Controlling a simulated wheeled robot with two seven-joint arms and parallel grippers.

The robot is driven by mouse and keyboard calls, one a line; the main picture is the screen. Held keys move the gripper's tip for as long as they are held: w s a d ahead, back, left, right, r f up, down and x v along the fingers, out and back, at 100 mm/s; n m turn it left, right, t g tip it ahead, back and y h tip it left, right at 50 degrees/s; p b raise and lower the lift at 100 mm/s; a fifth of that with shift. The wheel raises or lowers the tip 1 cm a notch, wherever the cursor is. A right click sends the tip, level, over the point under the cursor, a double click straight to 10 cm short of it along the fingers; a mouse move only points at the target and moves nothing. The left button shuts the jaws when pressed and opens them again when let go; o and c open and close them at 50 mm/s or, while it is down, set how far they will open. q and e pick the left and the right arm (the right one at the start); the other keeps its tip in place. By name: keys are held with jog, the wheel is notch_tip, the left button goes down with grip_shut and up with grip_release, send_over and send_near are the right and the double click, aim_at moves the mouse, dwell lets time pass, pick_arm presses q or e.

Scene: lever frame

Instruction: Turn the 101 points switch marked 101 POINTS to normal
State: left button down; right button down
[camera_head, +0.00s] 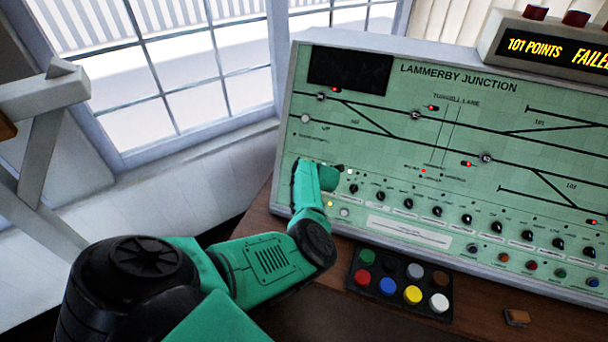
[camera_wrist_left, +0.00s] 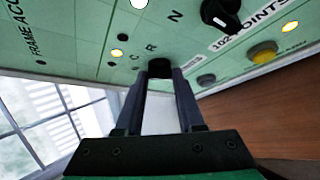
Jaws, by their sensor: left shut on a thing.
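The green signal panel (camera_head: 400,140) stands tilted on a wooden desk. In the left wrist view, the two dark fingers of my left gripper (camera_wrist_left: 160,82) are closed around a black switch knob (camera_wrist_left: 159,68) at the panel's lower left. The letters N, C and R are printed beside this knob. Its name label is hidden, so I cannot read 101 POINTS on it. The adjacent black knob (camera_wrist_left: 221,14) has the label 102 POINTS. In the head view my left gripper (camera_head: 337,172) is at the left end of the switch row, its fingers mostly hidden. My right gripper is not in view.
A display (camera_head: 555,48) at top right reads 101 POINTS FAILED, partly cut off. More knobs (camera_head: 437,211) run rightward along the panel. A black box of coloured buttons (camera_head: 398,285) lies below it. A window (camera_head: 180,70) and a pale wooden frame (camera_head: 40,100) are at left.

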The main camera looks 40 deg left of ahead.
pick_arm(q)
jog(key=shift+a+n+h, duration=0.1)
jog(key=shift+n+h, duration=0.6)
jog(key=c, duration=0.5)
grip_release()
jog(key=shift+r, duration=0.1)
